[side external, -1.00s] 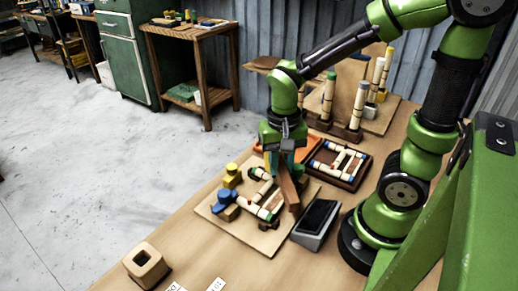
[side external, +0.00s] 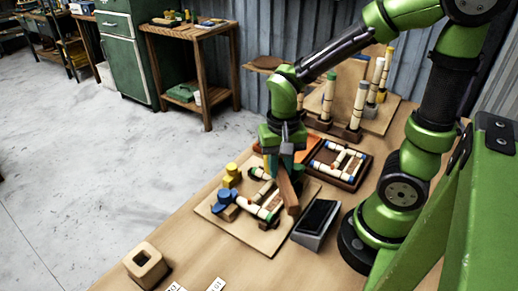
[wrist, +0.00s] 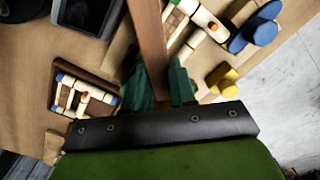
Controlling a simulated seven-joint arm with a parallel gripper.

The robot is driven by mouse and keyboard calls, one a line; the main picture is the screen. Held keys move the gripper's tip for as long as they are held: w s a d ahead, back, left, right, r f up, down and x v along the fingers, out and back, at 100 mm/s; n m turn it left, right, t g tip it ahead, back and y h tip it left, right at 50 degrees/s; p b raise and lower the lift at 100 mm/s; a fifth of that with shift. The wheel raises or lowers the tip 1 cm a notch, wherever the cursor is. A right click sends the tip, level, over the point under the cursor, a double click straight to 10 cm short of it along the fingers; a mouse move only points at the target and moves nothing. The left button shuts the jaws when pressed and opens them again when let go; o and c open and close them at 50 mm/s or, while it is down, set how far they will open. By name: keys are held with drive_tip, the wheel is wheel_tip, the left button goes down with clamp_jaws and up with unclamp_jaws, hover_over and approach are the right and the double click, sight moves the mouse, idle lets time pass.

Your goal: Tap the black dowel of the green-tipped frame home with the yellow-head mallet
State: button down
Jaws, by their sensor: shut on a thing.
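My gripper (side external: 283,158) points down over the right part of a pale work board (side external: 268,241). Its green fingers (wrist: 165,82) are shut on a brown wooden bar (side external: 287,190), which looks like a mallet handle. The bar (wrist: 148,40) runs away between the fingers in the wrist view. I cannot make out a yellow mallet head on it. The green-tipped frame of cream rods (side external: 250,206) lies on the board beside and partly behind the bar. In the wrist view the frame (wrist: 205,17) is cut by the top edge, with a red-orange peg on it. I cannot pick out the black dowel.
A blue clamp (side external: 222,198) and a yellow clamp (side external: 231,172) stand at the board's left side. A dark tray (side external: 345,183) holds a blue-tipped frame. A dark-screened device (side external: 317,220) sits right of the board. A hollow wooden block (side external: 146,264) stands at front left.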

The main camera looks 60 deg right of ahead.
drive_tip(key=shift+r, duration=0.65)
drive_tip(key=shift+r, duration=2.5)
